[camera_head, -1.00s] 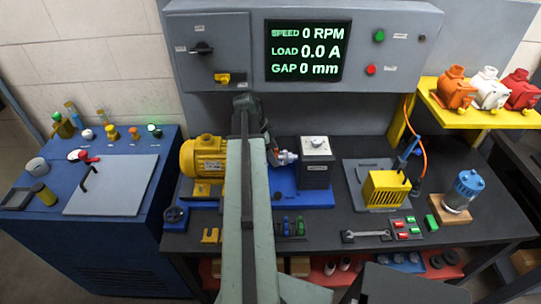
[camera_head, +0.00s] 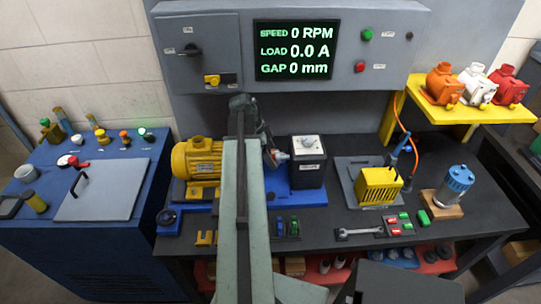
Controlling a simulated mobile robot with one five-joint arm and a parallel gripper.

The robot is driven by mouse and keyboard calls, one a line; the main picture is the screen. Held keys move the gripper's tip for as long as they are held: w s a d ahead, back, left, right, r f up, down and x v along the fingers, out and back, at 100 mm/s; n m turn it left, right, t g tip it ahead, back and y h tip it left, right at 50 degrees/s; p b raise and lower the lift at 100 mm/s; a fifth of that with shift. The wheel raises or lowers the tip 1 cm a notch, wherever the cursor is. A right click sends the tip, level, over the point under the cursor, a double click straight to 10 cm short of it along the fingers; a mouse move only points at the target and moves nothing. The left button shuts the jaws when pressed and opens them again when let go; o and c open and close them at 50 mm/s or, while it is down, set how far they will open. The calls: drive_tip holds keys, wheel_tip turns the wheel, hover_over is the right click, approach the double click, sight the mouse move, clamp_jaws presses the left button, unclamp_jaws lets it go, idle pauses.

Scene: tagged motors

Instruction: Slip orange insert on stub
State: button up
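A small orange-red patch (camera_head: 269,150) shows at the end of my arm, between the yellow motor (camera_head: 197,160) and the dark box with a white top (camera_head: 308,160). It may be the orange insert, but it is too small to tell. A silvery round piece (camera_head: 279,157) sits just right of it, on the left side of the box. It may be the stub, and I cannot tell whether the two touch. My gripper (camera_head: 268,154) is in this gap, mostly hidden behind my arm. Its fingers cannot be made out.
The motor and box stand on a blue base (camera_head: 300,196) on the dark bench. Right of it are a yellow slotted box (camera_head: 378,186), a wrench (camera_head: 358,233) and a blue-topped jar (camera_head: 455,185). A panel screen (camera_head: 295,50) reads zeros. A yellow shelf (camera_head: 440,110) holds three motors.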

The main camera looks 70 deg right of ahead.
drive_tip(key=p+v, duration=0.7)
drive_tip(key=shift+r, duration=0.35)
drive_tip(key=shift+w, duration=0.15)
